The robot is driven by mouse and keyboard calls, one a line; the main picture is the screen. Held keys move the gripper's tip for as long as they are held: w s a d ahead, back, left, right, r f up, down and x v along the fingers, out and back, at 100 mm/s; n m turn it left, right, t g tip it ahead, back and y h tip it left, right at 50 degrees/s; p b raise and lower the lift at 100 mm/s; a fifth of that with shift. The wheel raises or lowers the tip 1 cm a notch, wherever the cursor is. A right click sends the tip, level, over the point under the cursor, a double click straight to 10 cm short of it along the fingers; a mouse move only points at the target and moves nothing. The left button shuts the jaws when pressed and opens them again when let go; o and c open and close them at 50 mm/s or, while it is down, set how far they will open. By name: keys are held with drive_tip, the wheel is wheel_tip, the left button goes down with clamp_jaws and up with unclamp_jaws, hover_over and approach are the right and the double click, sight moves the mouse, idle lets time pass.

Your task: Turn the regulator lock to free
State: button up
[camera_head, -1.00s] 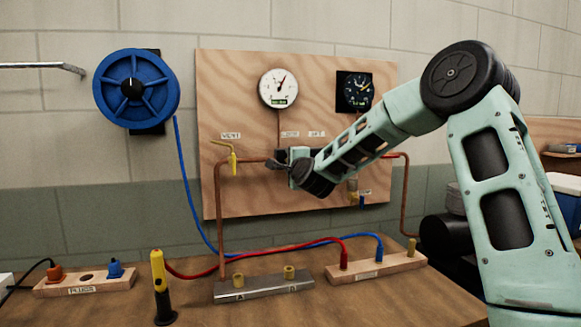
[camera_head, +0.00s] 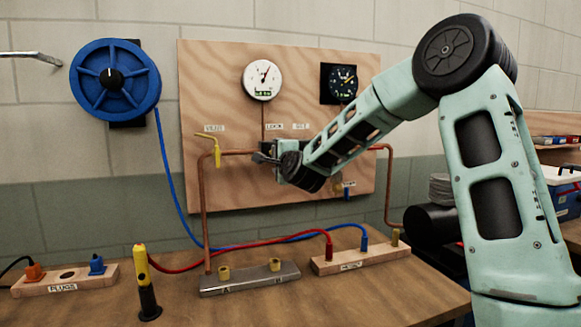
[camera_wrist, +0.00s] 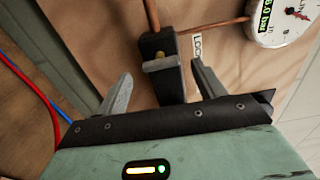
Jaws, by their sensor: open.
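The regulator (camera_wrist: 172,75) is a dark block on the copper pipe, seen in the wrist view beside the "LOCK" label (camera_wrist: 197,45). A pale grey bar (camera_wrist: 162,63) lies across its front, with a brass-coloured part just behind it. My gripper (camera_wrist: 163,88) is open, with one finger to each side of the block and clear gaps between. I see no contact. In the head view my gripper (camera_head: 264,158) is at the board below the "LOCK" label (camera_head: 274,127), and mostly hides the regulator.
A white dial gauge (camera_head: 262,80) and a dark gauge (camera_head: 340,84) are above on the wooden board (camera_head: 225,90). A yellow vent lever (camera_head: 217,153) is close left of my gripper. Copper pipe (camera_head: 203,215) runs down to a metal block (camera_head: 248,280). Red and blue cables cross the bench.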

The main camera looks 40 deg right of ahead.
drive_tip(key=b+v, duration=0.1)
drive_tip(key=v, duration=1.3)
drive_tip(key=shift+s, duration=0.1)
drive_tip(key=s+a+f+n+g+y+p, duration=0.1)
drive_tip(key=s+a+f+n+g+y, duration=0.4)
drive_tip(key=a+n, duration=0.5)
drive_tip(key=s+a+f+n+g+y+p, duration=0.3)
drive_tip(key=s+a+f+n, duration=0.35)
drive_tip(key=a, duration=0.65)
drive_tip(key=s+a+f+n+g+h, duration=0.1)
drive_tip(key=s+n+g, duration=0.3)
drive_tip(key=s, duration=0.6)
drive_tip(key=s+a+f+n+g+h+p, duration=0.1)
drive_tip(key=s+f+n+g, duration=0.3)
drive_tip(key=s+n, duration=0.4)
drive_tip(key=s+a+g, duration=0.1)
drive_tip(key=s, duration=0.2)
drive_tip(key=shift+a, duration=0.35)
drive_tip(key=shift+f+n, duration=0.15)
drive_tip(key=shift+n, duration=0.1)
